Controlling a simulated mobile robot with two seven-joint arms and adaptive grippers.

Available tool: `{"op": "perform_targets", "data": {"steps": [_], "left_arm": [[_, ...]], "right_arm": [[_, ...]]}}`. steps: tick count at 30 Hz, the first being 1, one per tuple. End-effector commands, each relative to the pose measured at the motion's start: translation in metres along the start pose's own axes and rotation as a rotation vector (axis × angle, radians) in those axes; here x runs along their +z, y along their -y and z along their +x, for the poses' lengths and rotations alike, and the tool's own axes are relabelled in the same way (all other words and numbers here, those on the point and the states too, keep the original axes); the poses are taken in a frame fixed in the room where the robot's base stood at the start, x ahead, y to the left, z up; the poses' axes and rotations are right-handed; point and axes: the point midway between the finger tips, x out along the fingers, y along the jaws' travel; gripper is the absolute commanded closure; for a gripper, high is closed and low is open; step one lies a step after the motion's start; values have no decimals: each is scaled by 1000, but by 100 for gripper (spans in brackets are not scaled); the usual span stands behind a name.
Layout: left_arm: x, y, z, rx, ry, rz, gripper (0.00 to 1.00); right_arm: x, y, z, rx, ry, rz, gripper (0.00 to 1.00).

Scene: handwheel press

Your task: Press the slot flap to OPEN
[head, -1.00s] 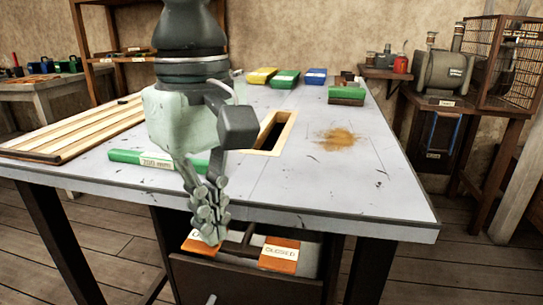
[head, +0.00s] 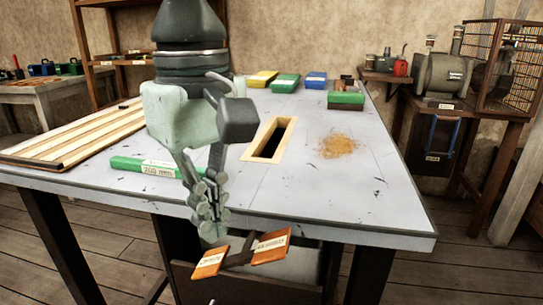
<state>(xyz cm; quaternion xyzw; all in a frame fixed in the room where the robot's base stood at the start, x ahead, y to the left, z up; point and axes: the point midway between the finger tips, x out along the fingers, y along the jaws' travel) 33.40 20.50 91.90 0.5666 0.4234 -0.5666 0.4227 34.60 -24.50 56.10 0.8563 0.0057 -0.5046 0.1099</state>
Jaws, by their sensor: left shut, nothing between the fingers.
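A rocker has an orange left pad (head: 209,263) and an orange right pad (head: 271,247), joined by a dark bar, below the table's front edge. It is tilted, left pad lower and right pad higher. Both pads carry white labels too small to read surely. My left gripper (head: 212,238) is shut and empty, pointing down in front of the table edge. Its tips are right at the left pad's upper edge; I cannot tell whether they touch. A wood-framed slot (head: 250,152) in the tabletop looks dark inside; no flap is clearly visible in it. My right gripper is out of view.
The grey table (head: 320,205) carries a green labelled bar (head: 140,166), a slatted wooden board (head: 75,135) and a brown powder patch (head: 338,146). Coloured boxes stand at the back. A dark drawer front (head: 235,288) lies under the rocker.

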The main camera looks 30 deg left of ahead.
Motion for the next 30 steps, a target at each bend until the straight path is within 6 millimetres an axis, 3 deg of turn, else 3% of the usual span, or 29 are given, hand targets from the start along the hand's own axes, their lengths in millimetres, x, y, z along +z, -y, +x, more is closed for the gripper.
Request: {"op": "perform_targets", "data": {"steps": [4, 17, 30], "left_arm": [[0, 0, -15, 1, 1, 0, 100], [0, 0, -20, 1, 1, 0, 100], [0, 0, -56, 1, 0, 0, 100]], "right_arm": [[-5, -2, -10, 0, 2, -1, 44], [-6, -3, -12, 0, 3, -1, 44], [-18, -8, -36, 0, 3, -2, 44]]}}
